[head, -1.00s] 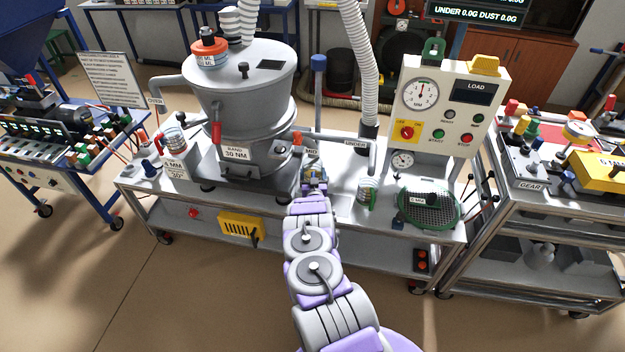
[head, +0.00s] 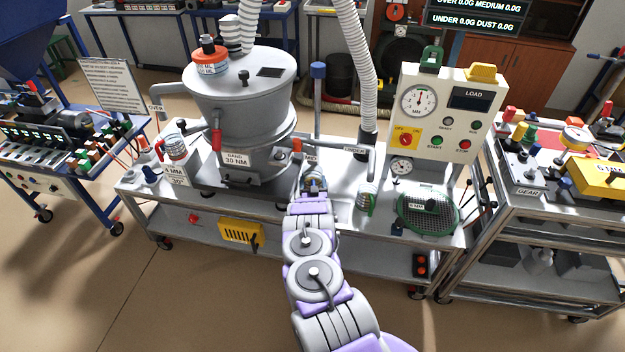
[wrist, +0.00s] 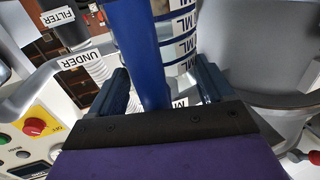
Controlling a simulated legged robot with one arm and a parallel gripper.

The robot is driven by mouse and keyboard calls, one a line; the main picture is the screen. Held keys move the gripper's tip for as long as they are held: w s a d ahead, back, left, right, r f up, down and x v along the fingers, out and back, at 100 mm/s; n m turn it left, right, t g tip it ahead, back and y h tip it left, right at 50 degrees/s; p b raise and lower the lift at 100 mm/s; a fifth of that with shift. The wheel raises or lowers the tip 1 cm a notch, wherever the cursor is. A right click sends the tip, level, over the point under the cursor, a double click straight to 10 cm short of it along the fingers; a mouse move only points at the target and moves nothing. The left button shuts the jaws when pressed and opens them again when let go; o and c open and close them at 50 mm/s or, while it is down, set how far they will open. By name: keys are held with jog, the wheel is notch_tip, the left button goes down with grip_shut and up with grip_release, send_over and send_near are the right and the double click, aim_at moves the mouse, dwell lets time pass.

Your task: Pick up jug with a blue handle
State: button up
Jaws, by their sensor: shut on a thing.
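The jug with a blue handle shows close up in the wrist view. Its blue handle (wrist: 140,45) stands between the two fingers of my gripper (wrist: 165,88), and its clear body with white ML bands (wrist: 181,38) is just to the right. My gripper is shut on the jug's handle. In the head view my gripper (head: 314,184) is over the middle of the bench, in front of the MID outlet. My wrist mostly hides the jug there, so its base and any gap to the bench cannot be told.
A large grey sieve drum (head: 240,100) stands left of my gripper. A red-handled jug (head: 174,148) is at the bench's left, a green-handled jug (head: 367,198) and round green sieve (head: 428,212) at its right. The control panel (head: 445,112) rises behind them.

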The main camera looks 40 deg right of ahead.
jog(key=p+v, duration=0.3)
jog(key=v, duration=1.2)
jog(key=shift+s+a, duration=0.2)
jog(key=shift+s, duration=0.15)
jog(key=shift+r, duration=0.1)
jog(key=s+d+m+g+h, duration=0.2)
jog(key=s+m+g+h, duration=0.1)
jog(key=s, duration=0.7)
jog(key=w+d+f+b, duration=0.5)
jog(key=w+d, duration=0.5)
jog(key=w, duration=0.2)
jog(key=shift+w+d+b, duration=0.15)
jog(key=shift+w+b, duration=0.05)
jog(key=shift+b, duration=0.6)
jog(key=shift+f, duration=0.25)
